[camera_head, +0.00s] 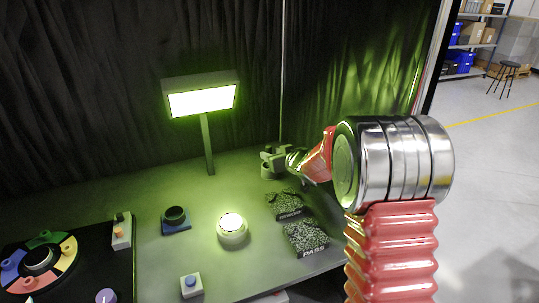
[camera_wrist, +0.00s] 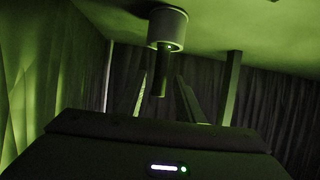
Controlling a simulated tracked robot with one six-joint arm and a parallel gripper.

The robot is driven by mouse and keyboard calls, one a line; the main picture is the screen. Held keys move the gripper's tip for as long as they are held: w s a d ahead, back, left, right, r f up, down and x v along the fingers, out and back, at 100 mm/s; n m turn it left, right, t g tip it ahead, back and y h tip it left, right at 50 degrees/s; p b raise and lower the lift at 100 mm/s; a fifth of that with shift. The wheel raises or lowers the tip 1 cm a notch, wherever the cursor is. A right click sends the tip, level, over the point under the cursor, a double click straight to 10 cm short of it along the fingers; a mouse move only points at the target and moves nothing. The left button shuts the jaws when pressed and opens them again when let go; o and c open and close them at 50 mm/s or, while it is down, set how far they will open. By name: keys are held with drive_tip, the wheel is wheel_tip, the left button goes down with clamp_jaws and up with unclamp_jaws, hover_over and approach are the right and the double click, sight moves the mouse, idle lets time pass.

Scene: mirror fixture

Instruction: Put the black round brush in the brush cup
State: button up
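The brush cup (camera_wrist: 167,28) is a pale grey cylinder on the table, seen upside down at the top of the wrist view. A dark round rod, which looks like the black brush (camera_wrist: 160,78), stands at its mouth and seems to reach into it; its lower end is hidden. My gripper (camera_wrist: 163,98) has its two fingers spread on either side of the rod, with gaps showing. In the head view my gripper (camera_head: 275,158) is at the back of the table, right over the cup (camera_head: 267,172). The brush cannot be made out there.
A lit panel lamp (camera_head: 202,100) stands left of my gripper. A blue-based black ring (camera_head: 175,217), a blue-button box (camera_head: 191,286) and a coloured wheel (camera_head: 40,262) are further left. Dark curtains (camera_head: 90,90) hang behind.

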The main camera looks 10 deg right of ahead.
drive_tip(key=v, duration=0.9)
drive_tip(key=shift+s, duration=0.15)
idle(0.4)
drive_tip(key=s+d+r+m+g+h, duration=0.1)
drive_tip(key=s+d+r+m+h, duration=0.2)
drive_tip(key=s, duration=0.5)
drive_tip(key=s+d+r+g+h, duration=0.1)
drive_tip(key=s+r+h, duration=0.25)
drive_tip(key=s, duration=0.45)
drive_tip(key=s+a+f+g+y, duration=0.1)
drive_tip(key=s+a+g, duration=0.1)
drive_tip(key=s, duration=0.9)
drive_tip(key=s+a+f+g+y, duration=0.2)
drive_tip(key=s+a, duration=0.3)
drive_tip(key=s, duration=0.7)
drive_tip(key=shift+s+g, duration=0.25)
drive_tip(key=shift+g, duration=0.35)
